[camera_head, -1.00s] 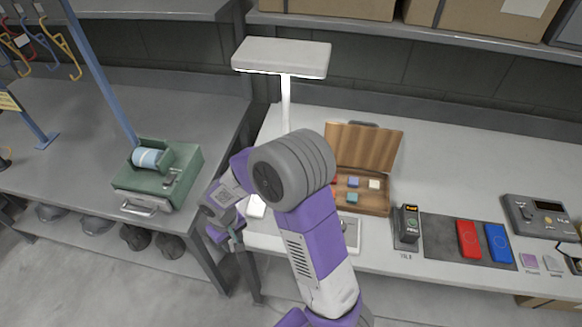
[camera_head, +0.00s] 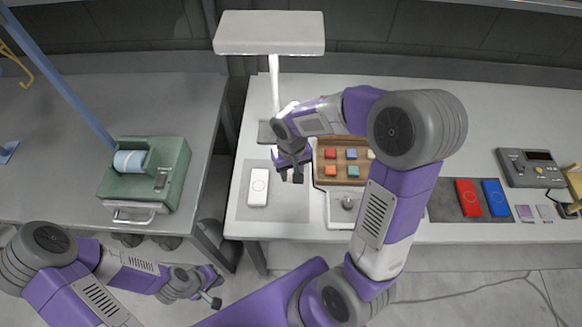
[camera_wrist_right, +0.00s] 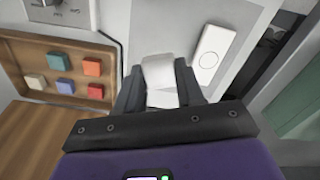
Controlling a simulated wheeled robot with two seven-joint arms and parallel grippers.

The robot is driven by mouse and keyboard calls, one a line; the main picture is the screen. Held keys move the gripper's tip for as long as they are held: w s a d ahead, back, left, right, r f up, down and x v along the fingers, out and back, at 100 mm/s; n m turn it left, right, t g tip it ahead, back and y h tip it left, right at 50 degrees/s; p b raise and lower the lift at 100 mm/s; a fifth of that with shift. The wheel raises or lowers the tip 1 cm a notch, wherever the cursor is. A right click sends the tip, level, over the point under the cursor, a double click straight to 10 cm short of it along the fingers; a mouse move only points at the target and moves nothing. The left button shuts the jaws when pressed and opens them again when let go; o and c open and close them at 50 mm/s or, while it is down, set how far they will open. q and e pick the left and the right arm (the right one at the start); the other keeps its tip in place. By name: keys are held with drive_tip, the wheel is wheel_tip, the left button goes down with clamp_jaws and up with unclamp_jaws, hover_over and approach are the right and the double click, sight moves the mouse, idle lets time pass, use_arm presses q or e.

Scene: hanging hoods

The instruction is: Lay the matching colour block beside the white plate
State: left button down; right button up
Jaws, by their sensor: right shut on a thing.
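The white plate (camera_head: 259,187) lies on a grey mat (camera_head: 290,206) at the left of the right-hand table; it also shows in the right wrist view (camera_wrist_right: 212,47). My right gripper (camera_head: 291,174) is above the table, between the plate and a wooden box of blocks. In the right wrist view it is shut on a whitish block (camera_wrist_right: 158,71). The box holds a red block (camera_head: 330,154), blue block (camera_head: 352,154), orange block (camera_head: 331,170), teal block (camera_head: 353,170) and a cream block (camera_wrist_right: 39,82). My left gripper (camera_head: 213,300) is low in front of the tables; its opening is unclear.
A lamp-like stand (camera_head: 268,34) rises behind the mat. A green machine (camera_head: 146,176) sits on the left table. Red (camera_head: 468,198) and blue (camera_head: 495,198) plates lie at the right on a dark mat. A gap separates the tables.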

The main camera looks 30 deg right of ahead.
sight(291, 195)
drive_tip(key=shift+w+f+b, duration=0.15)
drive_tip(key=shift+f+b, duration=0.4)
drive_tip(key=shift+f, duration=0.3)
wheel_tip(291, 195, down, 9)
drive_tip(key=b, duration=0.7)
drive_tip(key=shift+f+b, duration=0.6)
drive_tip(key=shift+b, duration=0.2)
drive_tip(key=o, duration=1.1)
drive_tip(key=shift+r+p, duration=1.1)
drive_tip(key=shift+r, duration=2.7)
